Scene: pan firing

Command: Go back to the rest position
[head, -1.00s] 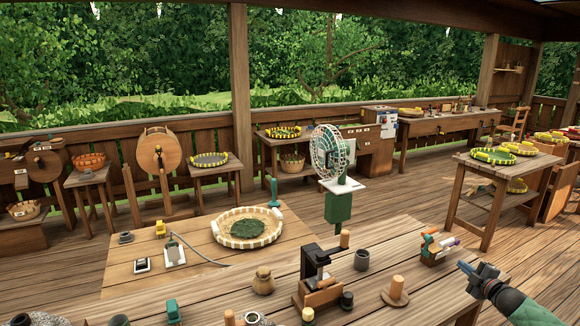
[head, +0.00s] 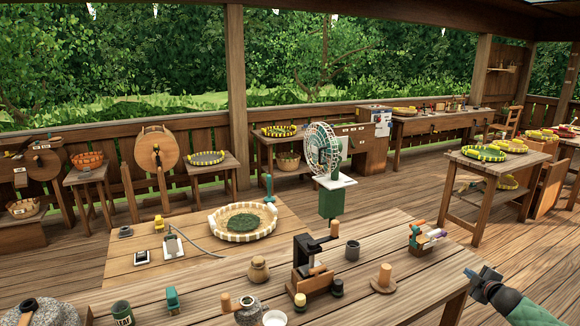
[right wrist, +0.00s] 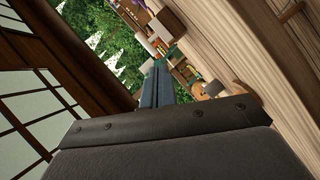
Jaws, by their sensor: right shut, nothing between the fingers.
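My right gripper (head: 472,277) is at the lower right of the head view, beside the right end of the front table. Its fingers are shut and hold nothing. In the right wrist view the shut fingers (right wrist: 156,84) point away from the camera, clear of any object. My left gripper is not in view.
The front wooden table (head: 345,305) holds a dark press (head: 306,268), a wooden peg stand (head: 383,278), jars and a small rack (head: 424,236). Behind are a basket tray of green leaves (head: 243,222) and a fan (head: 322,152). Open floor (head: 530,255) lies at the right.

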